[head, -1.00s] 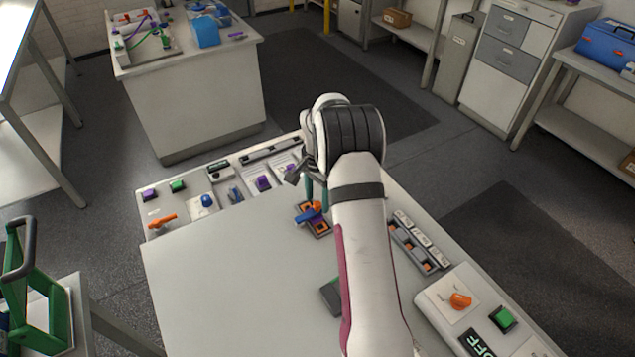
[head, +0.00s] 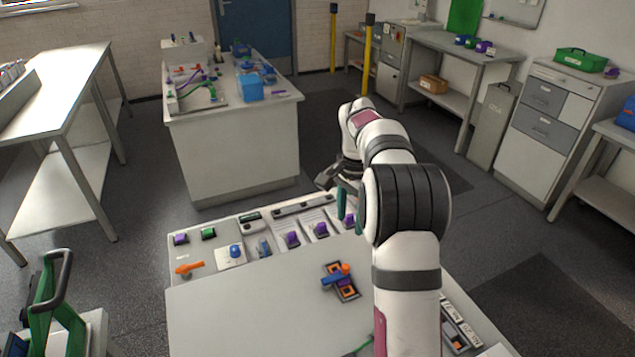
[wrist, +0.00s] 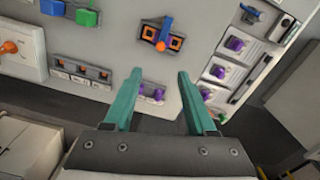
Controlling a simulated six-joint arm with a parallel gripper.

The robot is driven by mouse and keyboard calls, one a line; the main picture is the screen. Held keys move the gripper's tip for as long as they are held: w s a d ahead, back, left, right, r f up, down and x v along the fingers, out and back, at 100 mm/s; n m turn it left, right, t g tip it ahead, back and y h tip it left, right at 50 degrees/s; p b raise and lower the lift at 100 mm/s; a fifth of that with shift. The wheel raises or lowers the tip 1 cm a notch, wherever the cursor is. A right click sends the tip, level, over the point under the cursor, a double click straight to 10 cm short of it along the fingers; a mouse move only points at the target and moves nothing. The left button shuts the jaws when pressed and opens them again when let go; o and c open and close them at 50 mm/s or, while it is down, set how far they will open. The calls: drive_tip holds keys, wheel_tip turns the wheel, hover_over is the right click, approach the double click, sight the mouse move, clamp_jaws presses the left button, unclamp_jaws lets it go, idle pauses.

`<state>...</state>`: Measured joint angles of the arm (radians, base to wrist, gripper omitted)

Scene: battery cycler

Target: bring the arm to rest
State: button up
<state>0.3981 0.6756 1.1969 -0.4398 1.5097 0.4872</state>
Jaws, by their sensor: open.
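My gripper (wrist: 158,100) shows in the wrist view with its two teal fingers spread apart and nothing between them. In the head view my gripper (head: 343,190) is partly hidden by my arm and hangs above the far right part of the battery cycler bench (head: 230,318). The blue and orange piece on its dark plate (head: 341,282) lies on the bench top, apart from the fingers. It also shows in the wrist view (wrist: 161,38), beyond the fingertips.
A row of purple, green and blue controls (head: 292,239) lines the bench's far edge, with an orange handle (head: 189,268) at its left. A white cabinet (head: 235,150) stands behind. A green-framed carrier (head: 60,310) stands at lower left.

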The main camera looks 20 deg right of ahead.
drive_tip(key=s+a+r+n+y, duration=0.1)
drive_tip(key=s+a+r+n, duration=0.2)
drive_tip(key=s+a, duration=0.65)
drive_tip(key=s+a+r+n, duration=0.4)
drive_tip(key=s+a, duration=0.5)
drive_tip(key=s, duration=0.1)
drive_tip(key=s+a+f+n, duration=0.1)
drive_tip(key=s+a+f, duration=0.1)
drive_tip(key=s, duration=0.4)
drive_tip(key=s+a+f+n, duration=0.1)
drive_tip(key=s+a+f, duration=0.1)
drive_tip(key=s, duration=0.4)
drive_tip(key=shift+s+f+n+y, duration=0.25)
drive_tip(key=shift+f+n+y, duration=0.1)
drive_tip(key=shift+n+y, duration=0.05)
